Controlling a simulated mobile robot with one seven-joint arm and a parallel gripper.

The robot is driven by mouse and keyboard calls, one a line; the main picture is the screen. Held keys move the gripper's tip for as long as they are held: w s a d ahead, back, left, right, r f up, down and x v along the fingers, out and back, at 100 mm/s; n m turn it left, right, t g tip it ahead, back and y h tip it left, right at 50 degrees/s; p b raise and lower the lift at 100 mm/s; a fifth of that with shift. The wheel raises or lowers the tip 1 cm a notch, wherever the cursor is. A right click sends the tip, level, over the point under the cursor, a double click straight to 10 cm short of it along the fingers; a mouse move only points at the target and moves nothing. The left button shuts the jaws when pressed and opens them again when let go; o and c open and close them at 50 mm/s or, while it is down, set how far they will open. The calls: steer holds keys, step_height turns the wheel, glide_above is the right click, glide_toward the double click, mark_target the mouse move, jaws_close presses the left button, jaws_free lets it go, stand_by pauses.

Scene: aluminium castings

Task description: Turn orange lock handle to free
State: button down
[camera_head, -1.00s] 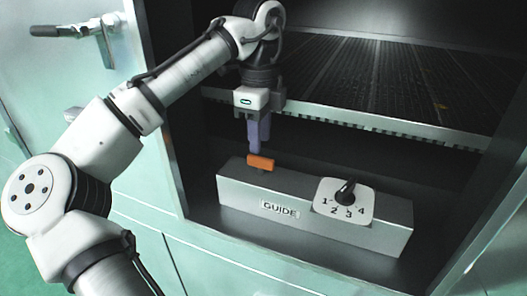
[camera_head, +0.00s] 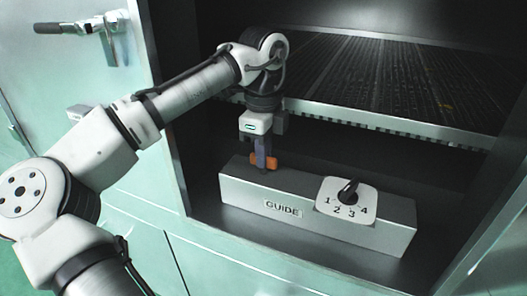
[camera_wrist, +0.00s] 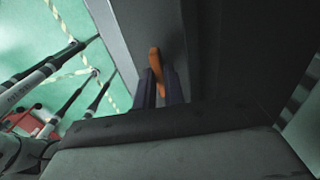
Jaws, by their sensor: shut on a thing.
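The orange lock handle (camera_head: 271,160) sits on top of the left end of the grey box labelled GUIDE (camera_head: 236,192). My gripper (camera_head: 265,163) points down over it from above, with its fingers on either side of the handle. It is shut on the handle, and the fingers hide part of it. In the wrist view the orange handle (camera_wrist: 156,68) shows between the two dark fingers, its far end sticking out past them. How far the handle is turned I cannot tell exactly.
A numbered dial with a black knob (camera_head: 348,191) sits on the box, right of my gripper. A slatted metal shelf (camera_head: 350,116) lies above and behind. The dark cabinet wall (camera_head: 169,110) stands to the left, with an open door and lever handle (camera_head: 75,28) beyond.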

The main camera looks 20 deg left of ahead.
steer(key=shift+r+n+p, duration=0.1)
steer(key=shift+n+p, duration=0.2)
steer(key=shift+p, duration=0.05)
steer(key=n+p, duration=0.1)
steer(key=p, duration=0.1)
steer(key=n+p, duration=0.2)
steer(key=shift+r+n, duration=0.2)
steer(key=shift+n, duration=0.1)
steer(key=n+p, duration=0.4)
steer(key=p, duration=0.1)
steer(key=n+p, duration=0.6)
steer(key=p, duration=0.1)
steer(key=shift+n, duration=0.4)
steer(key=shift+f+n+p, duration=0.2)
steer(key=shift+n+p, duration=1.15)
steer(key=shift+n, duration=0.05)
steer(key=shift+f, duration=0.1)
steer(key=c, duration=1.5)
jaws_free()
